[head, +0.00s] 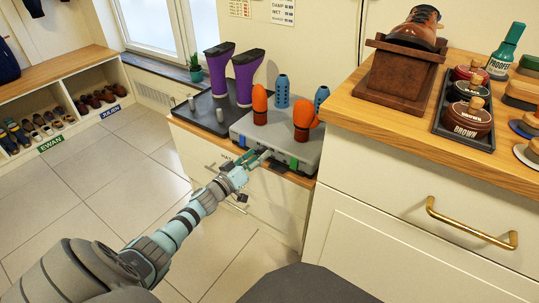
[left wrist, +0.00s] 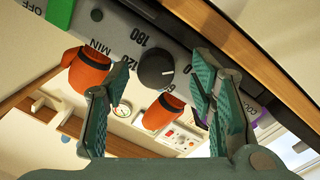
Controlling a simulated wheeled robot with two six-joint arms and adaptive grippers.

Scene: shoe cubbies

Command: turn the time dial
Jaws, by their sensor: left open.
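The time dial (left wrist: 156,72) is a dark round knob on the grey front panel of the dryer unit. Printed numbers 60, 120 and 180 and the word MIN surround it. In the left wrist view my left gripper (left wrist: 163,68) is open, with one green finger on each side of the dial and visible gaps between. In the head view the left gripper (head: 258,158) is at the front of the grey dryer unit (head: 290,148), and the dial cannot be made out there. My right gripper is not in view.
Orange gloves (head: 303,117) and blue posts (head: 282,91) stand on the dryer. Purple boots (head: 245,76) stand on a dark tray (head: 205,118) to its left. A higher wooden-topped cabinet (head: 420,130) with a brass handle (head: 470,228) rises close on the right. Tiled floor lies open at left.

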